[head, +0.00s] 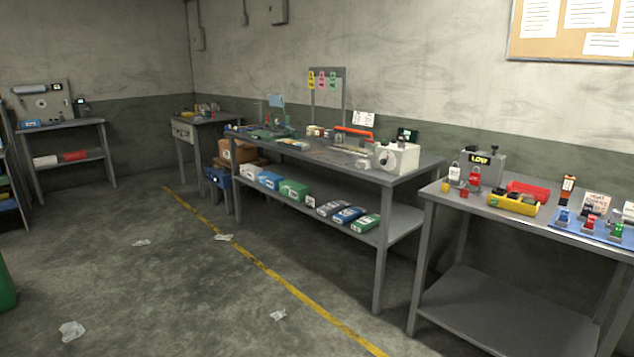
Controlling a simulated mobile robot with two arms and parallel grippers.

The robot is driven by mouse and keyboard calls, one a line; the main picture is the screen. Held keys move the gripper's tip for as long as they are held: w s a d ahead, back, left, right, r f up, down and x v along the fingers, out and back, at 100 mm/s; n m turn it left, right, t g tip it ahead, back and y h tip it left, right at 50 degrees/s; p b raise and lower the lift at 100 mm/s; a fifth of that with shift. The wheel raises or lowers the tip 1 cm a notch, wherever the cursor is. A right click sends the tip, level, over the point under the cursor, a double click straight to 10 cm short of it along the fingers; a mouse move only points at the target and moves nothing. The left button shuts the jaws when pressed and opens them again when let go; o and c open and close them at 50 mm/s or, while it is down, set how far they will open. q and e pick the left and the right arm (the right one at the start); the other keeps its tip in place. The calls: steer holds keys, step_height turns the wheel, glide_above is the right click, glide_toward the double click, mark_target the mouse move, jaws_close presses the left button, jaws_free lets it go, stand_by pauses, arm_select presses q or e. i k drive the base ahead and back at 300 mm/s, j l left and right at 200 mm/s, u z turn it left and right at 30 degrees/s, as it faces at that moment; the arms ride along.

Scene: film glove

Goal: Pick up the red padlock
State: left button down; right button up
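A red padlock (474,177) stands upright on the grey table (465,196) at the right, near its left back part. A white padlock (455,173) stands just left of it. A grey box with a "LOW" display (484,161) is close behind them. Neither of my grippers shows in the head view, and the red padlock is not held by anything visible.
A blue mat (570,228) holds several small items. A long workbench (340,158) stands left. Crumpled papers (72,331) dot the mostly clear floor.

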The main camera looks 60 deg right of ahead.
mark_target(465, 192)
steer(key=z, duration=2.9)
steer(key=i+l, duration=0.15)
steer(key=i, duration=0.4)
steer(key=i+l, duration=0.1)
steer(key=i, duration=0.5)
steer(key=i+l, duration=0.15)
steer(key=i, duration=0.4)
steer(key=z, duration=0.05)
